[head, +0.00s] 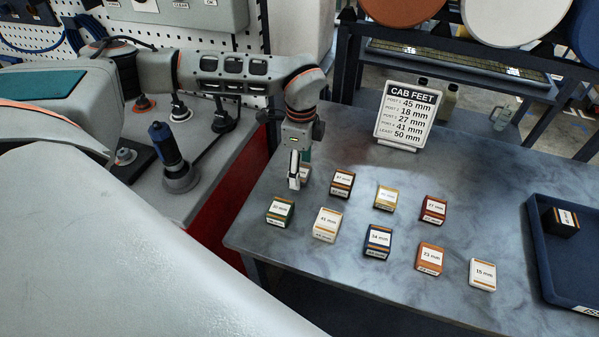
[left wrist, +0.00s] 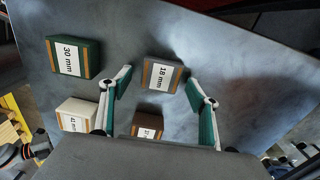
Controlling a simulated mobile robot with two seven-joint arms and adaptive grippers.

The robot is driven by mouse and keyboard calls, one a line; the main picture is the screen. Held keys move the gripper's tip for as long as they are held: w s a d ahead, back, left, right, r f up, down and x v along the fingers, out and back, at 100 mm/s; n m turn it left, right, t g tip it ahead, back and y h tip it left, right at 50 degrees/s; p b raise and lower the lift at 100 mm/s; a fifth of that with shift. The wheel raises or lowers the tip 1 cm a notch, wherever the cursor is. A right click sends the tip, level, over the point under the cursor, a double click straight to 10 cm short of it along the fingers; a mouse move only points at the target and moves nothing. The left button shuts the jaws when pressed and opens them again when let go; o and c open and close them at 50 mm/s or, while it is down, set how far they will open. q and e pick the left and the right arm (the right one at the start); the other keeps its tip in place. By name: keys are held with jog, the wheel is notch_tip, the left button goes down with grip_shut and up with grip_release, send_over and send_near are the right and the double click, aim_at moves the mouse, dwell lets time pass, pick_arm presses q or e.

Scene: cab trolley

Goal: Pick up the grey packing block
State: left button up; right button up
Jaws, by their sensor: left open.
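The grey packing block (left wrist: 178,80), labelled 18 mm with orange-brown stripes, lies on the table in the left wrist view. It appears between and beyond the fingertips of my left gripper (left wrist: 159,78). The fingers are spread apart with nothing held, and I cannot tell the exact gap to the block. In the head view my left gripper (head: 299,172) points down over the table's left part and hides most or all of the grey block. My right gripper is not in view.
Near the gripper are a green block (head: 280,211), a cream block (head: 327,224) and a brown block (head: 342,184). Several other blocks lie to the right. A dark blue tray (head: 545,265) holds a black block (head: 560,222). A sign (head: 408,115) stands behind.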

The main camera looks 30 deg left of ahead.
pick_arm(q)
jog(key=shift+f, duration=0.3)
jog(key=c, duration=1.2)
jog(key=shift+r, duration=0.15)
